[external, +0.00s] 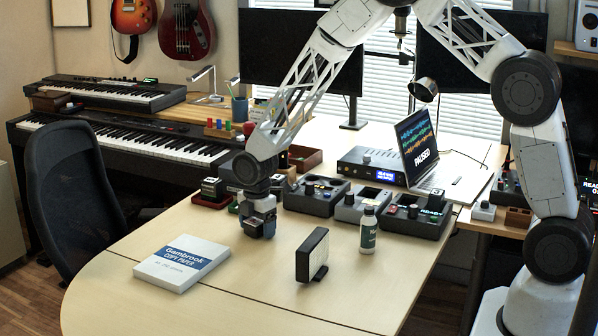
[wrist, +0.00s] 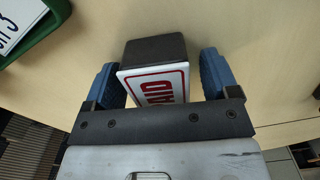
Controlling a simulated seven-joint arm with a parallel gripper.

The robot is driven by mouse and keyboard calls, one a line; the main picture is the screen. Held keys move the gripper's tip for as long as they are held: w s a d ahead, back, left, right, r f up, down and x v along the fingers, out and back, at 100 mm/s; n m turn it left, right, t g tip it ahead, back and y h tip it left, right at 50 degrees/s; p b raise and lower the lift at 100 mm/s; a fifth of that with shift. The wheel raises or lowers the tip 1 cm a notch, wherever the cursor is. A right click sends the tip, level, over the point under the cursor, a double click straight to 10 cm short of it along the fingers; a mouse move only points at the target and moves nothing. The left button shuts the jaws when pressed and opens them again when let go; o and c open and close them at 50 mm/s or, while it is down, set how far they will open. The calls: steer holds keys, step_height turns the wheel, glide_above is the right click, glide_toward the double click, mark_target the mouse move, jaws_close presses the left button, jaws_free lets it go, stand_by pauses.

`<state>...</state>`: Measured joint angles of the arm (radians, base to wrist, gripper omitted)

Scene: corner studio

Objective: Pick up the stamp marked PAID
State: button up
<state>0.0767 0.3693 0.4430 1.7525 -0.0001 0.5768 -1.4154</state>
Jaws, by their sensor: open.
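The stamp (wrist: 158,80) has a dark block body and a white label with a red border and red letters. The letters "AID" show in the wrist view, and the rest of the word is hidden. My gripper (wrist: 157,84) is open, with one blue finger on each side of the stamp. In the external view my gripper (external: 258,228) points down low over the desk, and the stamp cannot be made out clearly there.
A green tray (wrist: 40,38) with a white card lies at the wrist view's upper left. A copy paper pack (external: 180,263), an upright dark-framed panel (external: 311,256) and a small bottle (external: 368,231) stand on the desk. Dark consoles (external: 316,196) are behind. The front desk is mostly clear.

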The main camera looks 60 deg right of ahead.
steer(key=c, duration=1)
steer(key=shift+r, duration=5.05)
